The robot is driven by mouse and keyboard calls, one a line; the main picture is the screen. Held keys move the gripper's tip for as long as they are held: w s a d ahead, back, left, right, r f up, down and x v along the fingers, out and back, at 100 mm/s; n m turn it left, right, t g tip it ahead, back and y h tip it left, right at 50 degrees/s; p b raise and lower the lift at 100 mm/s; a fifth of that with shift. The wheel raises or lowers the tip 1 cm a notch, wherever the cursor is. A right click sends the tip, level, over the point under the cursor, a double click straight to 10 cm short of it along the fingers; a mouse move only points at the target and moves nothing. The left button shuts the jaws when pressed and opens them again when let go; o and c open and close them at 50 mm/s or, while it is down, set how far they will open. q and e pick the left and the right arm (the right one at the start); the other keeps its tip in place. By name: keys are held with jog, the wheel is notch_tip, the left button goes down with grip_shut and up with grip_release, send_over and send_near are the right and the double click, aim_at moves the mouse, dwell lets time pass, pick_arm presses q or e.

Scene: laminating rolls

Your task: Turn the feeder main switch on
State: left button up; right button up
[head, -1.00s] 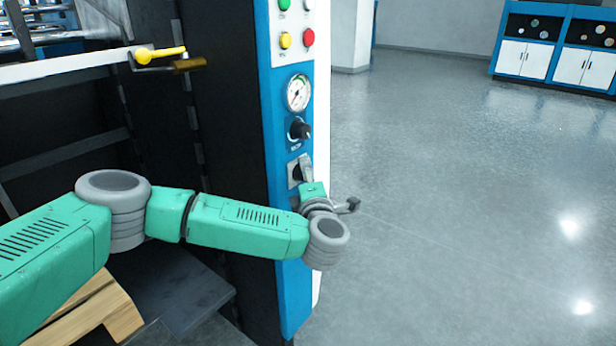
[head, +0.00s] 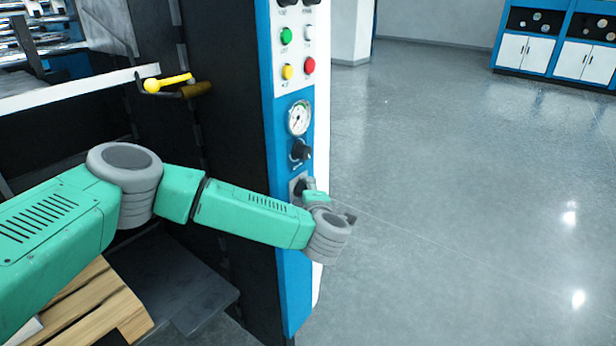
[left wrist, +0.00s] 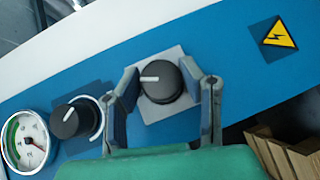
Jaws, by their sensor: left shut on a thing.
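The feeder main switch is a round black knob (left wrist: 158,92) with a white pointer line on a grey square plate (left wrist: 177,115). It sits on the blue panel, and its plate shows in the head view (head: 294,186), mostly hidden by my gripper. In the left wrist view my left gripper (left wrist: 169,80) has one finger on each side of the knob and is shut on it. The pointer line points left in that view. In the head view my left gripper (head: 308,184) is at the switch. My right gripper is not in view.
Above the switch are a smaller black knob (head: 300,150), a pressure gauge (head: 299,118) and coloured buttons (head: 309,66). A yellow-knobbed lever (head: 168,83) is at the upper left. A yellow warning sign (left wrist: 279,34) is on the panel. Open floor lies to the right.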

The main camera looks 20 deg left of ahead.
pick_arm(q)
jog(key=m+g+p, duration=0.1)
jog(key=g+p, duration=0.1)
jog(key=p, duration=0.1)
jog(key=m+g+p, duration=0.2)
jog(key=p, duration=0.1)
jog(key=shift+d+r, duration=0.1)
jog(key=shift+r, duration=0.1)
jog(key=shift+w+m+g+p, duration=0.1)
jog(key=shift+m+g+p, duration=0.3)
jog(key=shift+g+p, duration=0.3)
jog(key=shift+f+g, duration=0.1)
jog(key=shift+g, duration=0.3)
jog(key=shift+f+m+g+y, duration=0.15)
jog(key=shift+m+g+y, duration=0.15)
jog(key=shift+m+g, duration=0.3)
jog(key=shift+d+m+g+y+b, duration=0.1)
jog(key=shift+m+g+y+b, duration=0.2)
jog(key=shift+m+g+b, duration=0.65)
jog(key=shift+n+g, duration=0.25)
jog(key=shift+g, duration=0.2)
jog(key=o, duration=1.1)
jog(key=shift+w, duration=0.1)
jog(key=shift+o, duration=0.2)
